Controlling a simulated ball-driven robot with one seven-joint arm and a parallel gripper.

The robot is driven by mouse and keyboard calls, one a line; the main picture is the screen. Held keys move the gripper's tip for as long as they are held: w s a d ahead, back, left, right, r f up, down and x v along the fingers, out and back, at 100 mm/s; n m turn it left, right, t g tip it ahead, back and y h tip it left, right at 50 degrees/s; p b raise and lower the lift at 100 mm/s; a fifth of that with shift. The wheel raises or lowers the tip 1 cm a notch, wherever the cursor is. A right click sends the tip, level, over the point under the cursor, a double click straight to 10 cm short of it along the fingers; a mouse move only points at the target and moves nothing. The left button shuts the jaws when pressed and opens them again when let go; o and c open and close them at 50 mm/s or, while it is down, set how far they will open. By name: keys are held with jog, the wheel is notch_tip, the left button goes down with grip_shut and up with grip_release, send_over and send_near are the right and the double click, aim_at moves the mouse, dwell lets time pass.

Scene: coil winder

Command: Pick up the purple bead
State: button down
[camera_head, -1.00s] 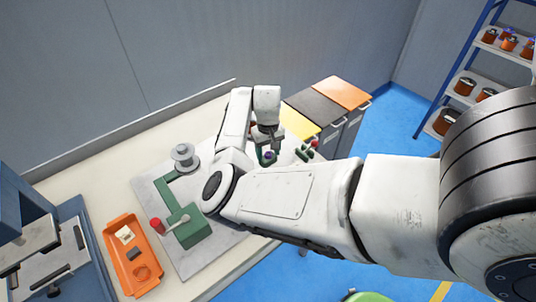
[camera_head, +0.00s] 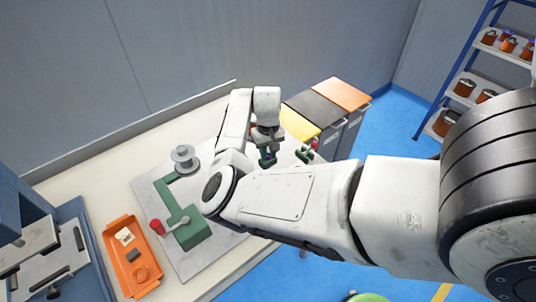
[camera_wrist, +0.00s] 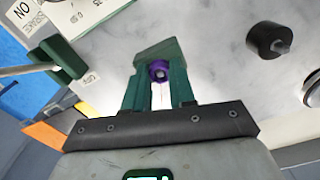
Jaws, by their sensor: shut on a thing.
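The purple bead (camera_wrist: 159,71) is at the tips of my green-fingered gripper (camera_wrist: 157,78) in the wrist view. The fingers are shut on it, one on each side, and a dark hole shows in its middle. A thin thread-like line runs down from it between the fingers. A green piece (camera_wrist: 157,47) lies just beyond the bead; whether they touch I cannot tell. In the head view my gripper (camera_head: 267,157) points down over the far right part of the grey board (camera_head: 150,203), and the bead is mostly hidden.
The green winder frame (camera_head: 192,226) and grey spool (camera_head: 184,158) stand on the board. A green lever part (camera_wrist: 65,60) and a black knob (camera_wrist: 268,40) flank my gripper. An orange tray (camera_head: 117,262) lies at left. Cabinets (camera_head: 318,108) stand behind.

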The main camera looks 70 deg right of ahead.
jog(key=shift+r, duration=0.1)
jog(key=shift+r, duration=0.25)
notch_tip(320, 180, up, 2)
jog(key=shift+r+b, duration=0.1)
jog(key=shift+b, duration=0.45)
jog(key=s+a+r, duration=0.3)
jog(key=s+r, duration=0.7)
jog(key=s, duration=0.3)
jog(key=shift+s+a, duration=0.15)
jog(key=shift+s, duration=0.2)
